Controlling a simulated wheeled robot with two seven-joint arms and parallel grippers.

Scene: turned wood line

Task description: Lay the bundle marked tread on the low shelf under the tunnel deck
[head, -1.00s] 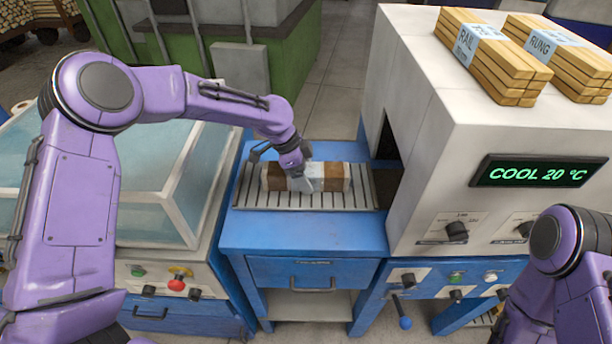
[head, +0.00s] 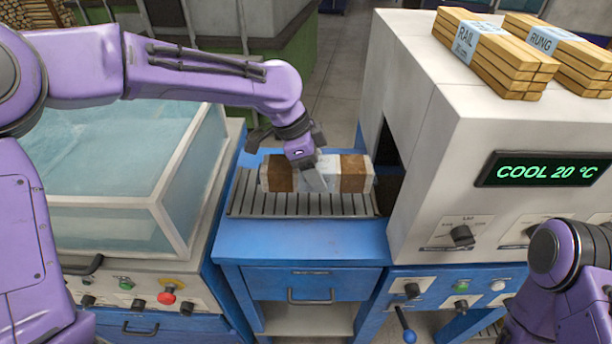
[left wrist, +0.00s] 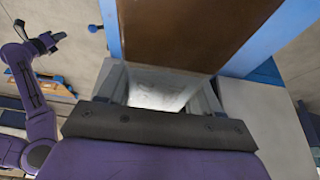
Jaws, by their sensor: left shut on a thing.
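My left gripper (head: 318,178) is shut on a bundle (head: 354,174) with brown bands, paler ends and a whitish middle. I cannot read any mark on it. The bundle is level and held just above the slatted roller bed of the blue tunnel deck (head: 300,245). In the left wrist view, its whitish part (left wrist: 160,88) lies between the fingers. The low shelf (head: 305,319) is a pale board under the deck, below the drawer; its visible part is bare. My right gripper (left wrist: 38,38) shows in the left wrist view, fingers apart and empty.
The white tunnel housing (head: 420,130) stands right of the deck, its dark opening facing it. Bundles marked RAIL (head: 495,62) and RUNG (head: 560,50) lie on top. A glass-covered machine (head: 110,180) stands at left. The drawer handle (head: 311,296) juts out above the shelf.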

